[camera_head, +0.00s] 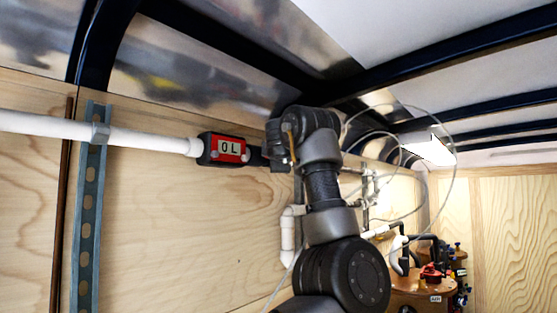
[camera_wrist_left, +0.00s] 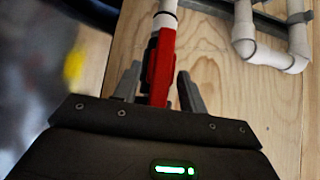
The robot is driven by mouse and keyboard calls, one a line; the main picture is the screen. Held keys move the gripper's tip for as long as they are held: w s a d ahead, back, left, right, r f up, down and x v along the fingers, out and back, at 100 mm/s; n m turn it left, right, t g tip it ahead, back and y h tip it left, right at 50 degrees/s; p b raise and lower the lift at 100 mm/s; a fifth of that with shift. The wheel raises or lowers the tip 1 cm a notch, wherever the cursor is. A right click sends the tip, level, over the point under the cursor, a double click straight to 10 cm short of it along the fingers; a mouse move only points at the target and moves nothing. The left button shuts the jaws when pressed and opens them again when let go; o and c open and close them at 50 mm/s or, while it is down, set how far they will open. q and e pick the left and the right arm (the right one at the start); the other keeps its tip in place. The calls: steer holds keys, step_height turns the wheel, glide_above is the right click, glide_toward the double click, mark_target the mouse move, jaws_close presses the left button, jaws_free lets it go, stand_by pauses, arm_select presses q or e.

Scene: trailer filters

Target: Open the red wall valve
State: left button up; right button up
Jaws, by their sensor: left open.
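In the left wrist view, a long red piece (camera_wrist_left: 159,65), which looks like the valve's handle, lies along a white pipe (camera_wrist_left: 168,6) on the wooden wall. A dark part sits beside it. My left gripper (camera_wrist_left: 157,82) is open, with one grey finger on each side of the red piece's near end. I cannot tell whether they touch it. In the head view, my arm rises in the middle and its gripper end (camera_head: 272,155) is at the wall pipe, just right of the meter. My right gripper is not in view.
A metal strut (camera_head: 88,215) is at left. White elbow pipes (camera_head: 288,232) run below my arm. A brown tank (camera_head: 415,289) with a red fitting stands at lower right.

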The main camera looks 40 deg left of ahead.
arm_select(q)
steer(key=b+v, duration=0.4)
steer(key=v, duration=0.5)
steer(key=shift+s, duration=0.15)
steer(key=shift+r, duration=0.1)
